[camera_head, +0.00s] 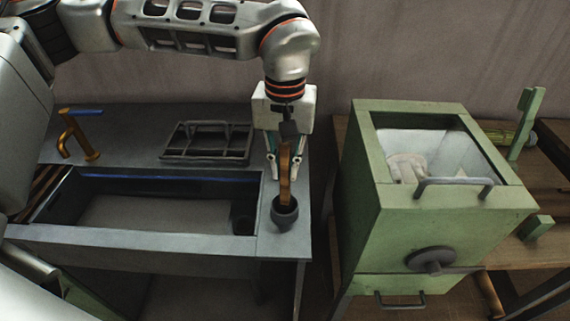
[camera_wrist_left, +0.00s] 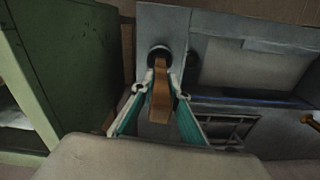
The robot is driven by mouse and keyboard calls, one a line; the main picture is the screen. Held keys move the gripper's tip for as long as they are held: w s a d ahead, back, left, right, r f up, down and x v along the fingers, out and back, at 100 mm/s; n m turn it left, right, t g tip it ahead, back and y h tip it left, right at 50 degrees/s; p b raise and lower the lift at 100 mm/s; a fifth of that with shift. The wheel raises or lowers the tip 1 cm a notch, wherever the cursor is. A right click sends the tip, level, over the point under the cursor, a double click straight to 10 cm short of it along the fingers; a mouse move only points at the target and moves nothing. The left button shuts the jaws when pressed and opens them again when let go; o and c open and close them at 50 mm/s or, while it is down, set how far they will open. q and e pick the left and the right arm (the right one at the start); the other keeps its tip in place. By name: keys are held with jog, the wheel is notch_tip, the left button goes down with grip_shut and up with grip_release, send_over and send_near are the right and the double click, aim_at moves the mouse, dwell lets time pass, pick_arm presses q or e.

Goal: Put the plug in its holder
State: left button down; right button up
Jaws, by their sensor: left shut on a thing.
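The plug (camera_head: 284,178) is a long brown piece, held upright between the fingers of my left gripper (camera_head: 280,157) over the sink counter's right end. It also shows in the left wrist view (camera_wrist_left: 160,95), between the two fingers. Its lower end meets a dark round cup, the holder (camera_head: 285,214), on the counter. The holder also shows in the left wrist view (camera_wrist_left: 158,54) at the plug's far end. I cannot tell how far the plug's end is inside the cup. My left gripper is shut on the plug. My right gripper is not in view.
The sink basin (camera_head: 160,212) lies left of the holder, with a brass tap (camera_head: 70,135) and a dark rack (camera_head: 207,143) behind it. A green box machine (camera_head: 440,225) with a crank stands to the right, across a narrow gap.

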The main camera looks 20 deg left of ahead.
pick_arm(q)
jog(key=shift+f, duration=0.45)
jog(key=c, duration=2.2)
grip_release()
jog(key=shift+c, duration=0.2)
